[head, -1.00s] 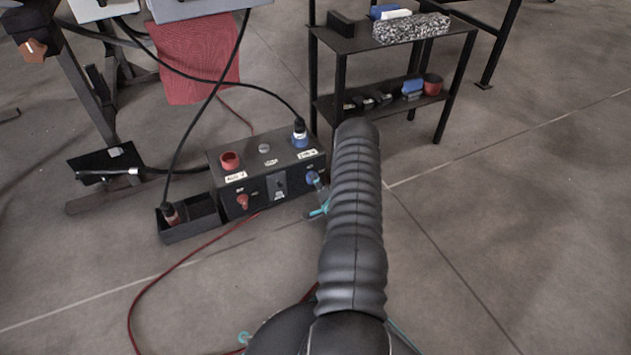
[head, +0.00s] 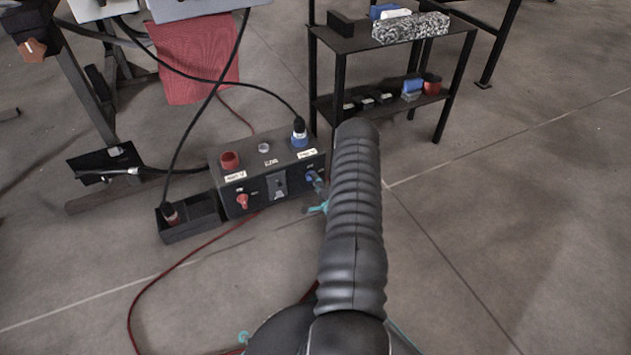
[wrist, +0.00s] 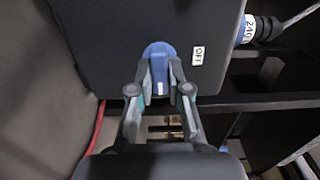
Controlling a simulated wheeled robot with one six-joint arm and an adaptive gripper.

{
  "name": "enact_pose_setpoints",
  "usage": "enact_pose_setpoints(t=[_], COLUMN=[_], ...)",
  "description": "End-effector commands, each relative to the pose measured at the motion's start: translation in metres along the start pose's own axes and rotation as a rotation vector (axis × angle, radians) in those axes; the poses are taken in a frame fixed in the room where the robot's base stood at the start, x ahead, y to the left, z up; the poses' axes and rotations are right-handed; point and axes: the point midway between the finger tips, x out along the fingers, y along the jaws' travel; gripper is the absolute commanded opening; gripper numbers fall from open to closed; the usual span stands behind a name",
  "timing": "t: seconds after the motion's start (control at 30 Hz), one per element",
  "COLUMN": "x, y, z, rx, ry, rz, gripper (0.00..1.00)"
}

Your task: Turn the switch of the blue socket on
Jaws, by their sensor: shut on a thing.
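The blue switch (wrist: 157,58) is on the dark face of the power box, seen close in the wrist view. Its white line points down in that picture; the OFF label (wrist: 197,56) is to its right. My gripper (wrist: 160,91) has one fingertip on each side of the switch handle and is shut on it. In the head view the blue switch (head: 314,180) is at the right of the box front, partly covered by my gripper. The blue socket (head: 300,140) is on top of the box with a black plug in it.
A black shelf (head: 345,75) stands behind. Cables cross the area.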

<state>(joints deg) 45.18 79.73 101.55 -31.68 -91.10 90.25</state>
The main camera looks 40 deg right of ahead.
Motion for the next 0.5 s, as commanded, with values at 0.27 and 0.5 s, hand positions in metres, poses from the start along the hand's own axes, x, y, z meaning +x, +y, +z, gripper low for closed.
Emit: enact_pose_setpoints(t=[0.27, 0.5], x=[-0.0001, 0.0], y=[0.0004, 0.0002], z=[-0.0002, -0.0001], rx=[0.001, 0.0], ry=[0.001, 0.0], rz=[0.001, 0.0], gripper=[0.34, 0.42])
